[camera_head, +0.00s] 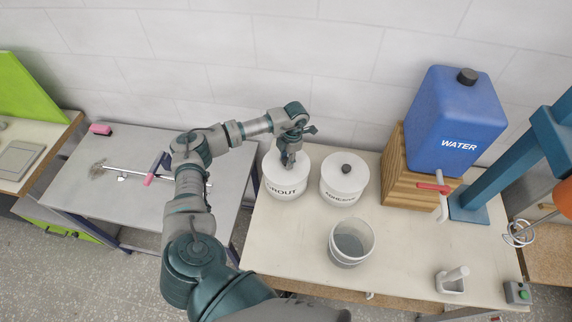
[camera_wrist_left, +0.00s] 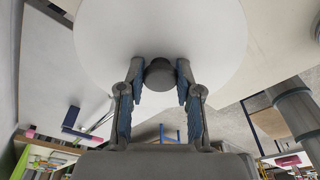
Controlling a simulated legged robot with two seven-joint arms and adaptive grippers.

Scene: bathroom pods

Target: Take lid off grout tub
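The white grout tub (camera_head: 285,188) stands on the workbench near its back left, marked GROUT. Its round white lid (camera_wrist_left: 205,35) fills the top of the left wrist view, with a dark round knob (camera_wrist_left: 160,75) at its middle. My left gripper (camera_head: 289,163) points down over the tub and hides the knob in the head view. In the left wrist view its two fingers (camera_wrist_left: 160,82) lie on either side of the knob, close against it, and look shut on it. The lid appears seated on the tub. My right gripper is not in view.
A white adhesive tub (camera_head: 341,184) with a dark knob stands just right of the grout tub. An open bucket (camera_head: 351,243) is in front. A blue water container (camera_head: 455,120) sits on a wooden stand (camera_head: 398,170) at right. The bench's front left is clear.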

